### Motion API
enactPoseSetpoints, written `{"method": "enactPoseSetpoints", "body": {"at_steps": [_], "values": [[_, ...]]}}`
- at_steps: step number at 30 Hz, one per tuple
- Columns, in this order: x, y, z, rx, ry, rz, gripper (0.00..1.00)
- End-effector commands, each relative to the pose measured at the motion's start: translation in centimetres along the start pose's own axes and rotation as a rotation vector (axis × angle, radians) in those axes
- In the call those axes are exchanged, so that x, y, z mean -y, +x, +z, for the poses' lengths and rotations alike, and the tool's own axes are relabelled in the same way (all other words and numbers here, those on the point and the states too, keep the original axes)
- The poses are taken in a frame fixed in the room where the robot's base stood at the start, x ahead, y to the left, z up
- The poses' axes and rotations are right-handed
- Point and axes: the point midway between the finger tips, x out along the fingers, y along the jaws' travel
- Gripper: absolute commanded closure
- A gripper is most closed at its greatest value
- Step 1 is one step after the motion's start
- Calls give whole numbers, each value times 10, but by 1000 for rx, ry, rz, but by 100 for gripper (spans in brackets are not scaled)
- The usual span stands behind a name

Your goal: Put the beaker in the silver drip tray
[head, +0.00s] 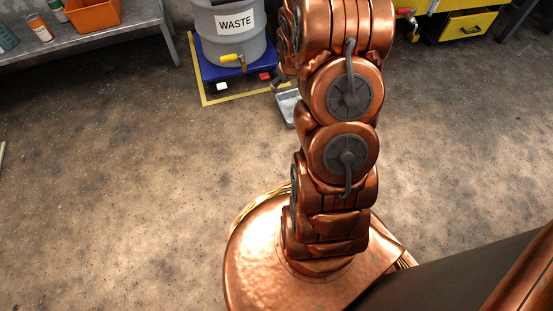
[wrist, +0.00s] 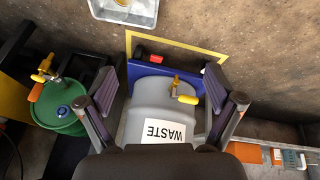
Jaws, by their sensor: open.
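A silver tray (head: 289,106) lies on the floor in front of the waste drum, partly hidden by my arm in the head view. A silver tray (wrist: 142,14) also shows at the top edge of the wrist view, cut off by the frame. A small yellowish thing (wrist: 122,3) is in it; too little shows to tell whether this is the beaker. I cannot clearly make out a beaker elsewhere. My gripper (wrist: 160,92) is open and empty, its two fingers apart above the grey waste drum (wrist: 150,108). My gripper is hidden in the head view.
The grey WASTE drum (head: 228,42) with a yellow tap stands on a blue base (head: 210,70) inside yellow floor tape. A bench (head: 110,45) with bottles and an orange bin is at left. A green drum (wrist: 62,110) shows in the wrist view. The floor at left is clear.

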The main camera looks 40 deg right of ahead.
Motion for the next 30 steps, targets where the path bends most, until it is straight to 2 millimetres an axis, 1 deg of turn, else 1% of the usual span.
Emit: {"method": "enactPoseSetpoints", "body": {"at_steps": [1, 8, 14, 18, 23, 26, 30], "values": [[10, -16, -2, 18, -6, 0, 8], [52, -82, 17, 142, -16, -12, 8], [89, -141, 42, 243, -22, -30, 8], [116, -183, 69, 319, -28, -50, 8], [144, -229, 103, 404, -42, -77, 8], [161, -258, 126, 454, -51, -96, 8], [181, -297, 163, 528, -71, -125, 8]]}}
